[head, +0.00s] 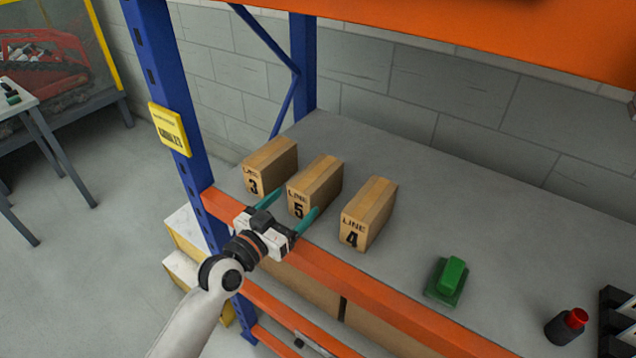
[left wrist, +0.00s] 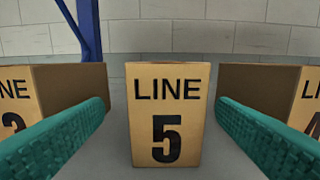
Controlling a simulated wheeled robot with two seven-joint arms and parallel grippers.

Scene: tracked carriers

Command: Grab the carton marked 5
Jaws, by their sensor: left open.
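The carton marked 5 (head: 315,185) stands upright on the grey shelf, between the carton marked 3 (head: 270,165) and the carton marked 4 (head: 367,213). My left gripper (head: 289,206) is open at the shelf's front edge, its teal fingers pointing at the carton marked 5. In the left wrist view the front of the carton marked 5 (left wrist: 168,115) is centred between the two fingers (left wrist: 160,128), with a gap on each side. The fingers do not touch it. My right gripper is not in view.
The neighbouring cartons stand close on both sides. A green block-shaped item (head: 450,280) and a dark cylinder with a red top (head: 567,326) are further right on the shelf. An orange beam (head: 380,300) edges the shelf, and a blue post (head: 170,100) stands at left.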

